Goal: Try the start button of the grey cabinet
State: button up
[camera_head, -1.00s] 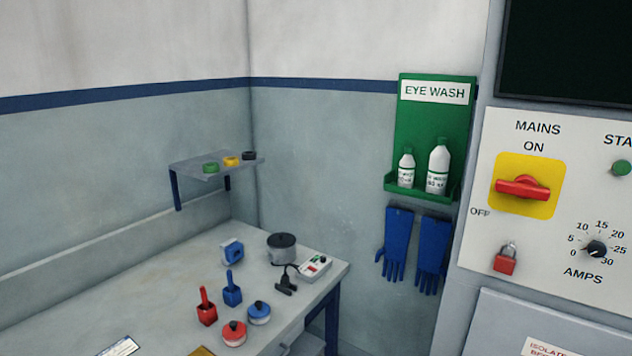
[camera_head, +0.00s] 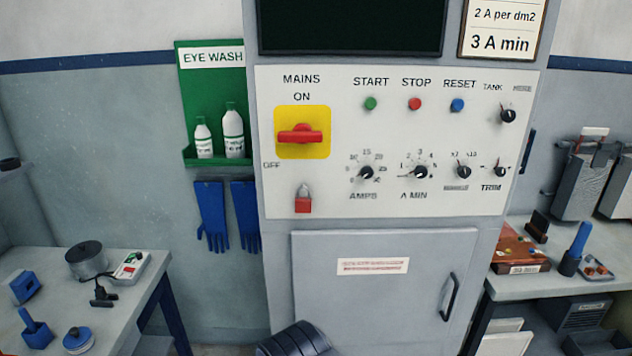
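The grey cabinet (camera_head: 275,285) stands in the middle of the view, with a white control panel on its upper front. The green start button (camera_head: 370,104) is under the word START, left of the red stop button (camera_head: 415,104) and the blue reset button (camera_head: 457,105). The red mains switch (camera_head: 300,137) lies horizontal on a yellow plate, between the words ON and OFF. A red padlock (camera_head: 303,203) is below it. The dark screen (camera_head: 350,25) above the panel is blank. My gripper is not in view; a dark ribbed part shows at the bottom edge.
A workbench (camera_head: 125,310) with a pot and tools is at the left. Another bench (camera_head: 515,286) is at the right, holding a reddish-brown box. The eye wash station (camera_head: 210,70) and blue gloves hang left of the cabinet. A door handle (camera_head: 448,297) sticks out low on the cabinet.

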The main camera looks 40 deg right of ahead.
aim_at(370, 101)
jog(key=z, duration=1.4)
